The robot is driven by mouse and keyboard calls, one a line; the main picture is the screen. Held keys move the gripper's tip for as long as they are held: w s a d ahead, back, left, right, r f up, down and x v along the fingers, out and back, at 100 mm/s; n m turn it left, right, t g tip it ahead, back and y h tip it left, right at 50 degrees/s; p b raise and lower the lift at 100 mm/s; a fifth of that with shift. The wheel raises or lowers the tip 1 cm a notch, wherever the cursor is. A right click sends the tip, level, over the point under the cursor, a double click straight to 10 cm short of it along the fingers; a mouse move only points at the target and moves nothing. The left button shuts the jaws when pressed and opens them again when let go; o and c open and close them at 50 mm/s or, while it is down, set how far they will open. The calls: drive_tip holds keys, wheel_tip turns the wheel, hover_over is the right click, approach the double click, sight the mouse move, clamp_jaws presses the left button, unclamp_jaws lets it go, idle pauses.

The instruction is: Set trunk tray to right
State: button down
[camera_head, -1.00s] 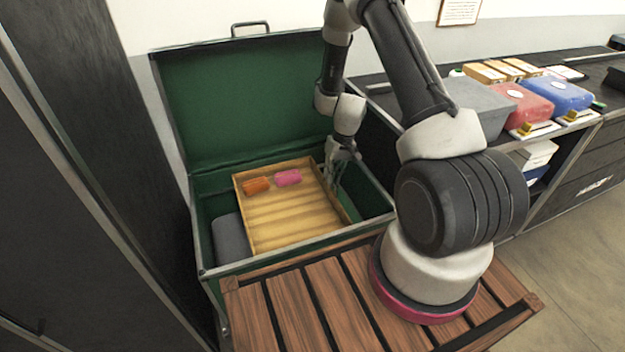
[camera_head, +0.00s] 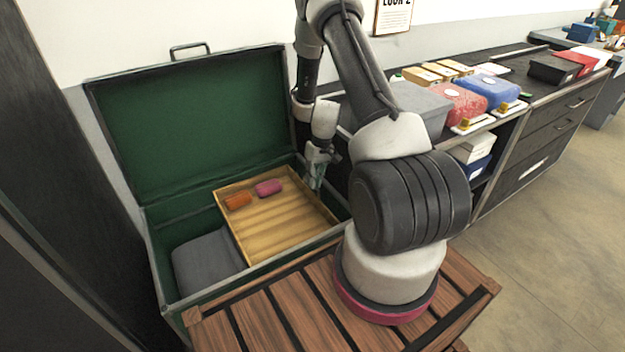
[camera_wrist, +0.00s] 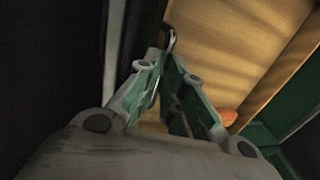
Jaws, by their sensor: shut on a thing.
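The wooden trunk tray (camera_head: 277,226) sits inside the open green trunk (camera_head: 165,262), against its right side. An orange roll (camera_head: 238,201) and a pink roll (camera_head: 269,187) lie in the tray's far left part. My gripper (camera_head: 316,181) is at the tray's right edge. In the wrist view my gripper (camera_wrist: 164,62) is shut at a small metal piece on the edge of the tray (camera_wrist: 235,62), seemingly its handle. The exact contact is partly hidden by the fingers. The orange roll also shows in the wrist view (camera_wrist: 228,116).
A grey bundle (camera_head: 205,263) lies in the trunk, uncovered left of the tray. The trunk's raised lid (camera_head: 190,130) stands behind. A slatted wooden bench (camera_head: 290,315) is in front. A counter with a grey box (camera_head: 418,108), red case (camera_head: 457,104) and blue case (camera_head: 492,90) stands right.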

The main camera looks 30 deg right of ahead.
drive_tip(key=c, duration=1.5)
unclamp_jaws()
drive_tip(key=r, duration=0.4)
drive_tip(key=d+r, duration=0.1)
drive_tip(key=r, duration=0.3)
drive_tip(key=d+r, duration=0.1)
drive_tip(key=r, duration=0.2)
drive_tip(key=shift+d+r, duration=0.2)
drive_tip(key=shift+r, duration=0.2)
drive_tip(key=shift+c, duration=0.3)
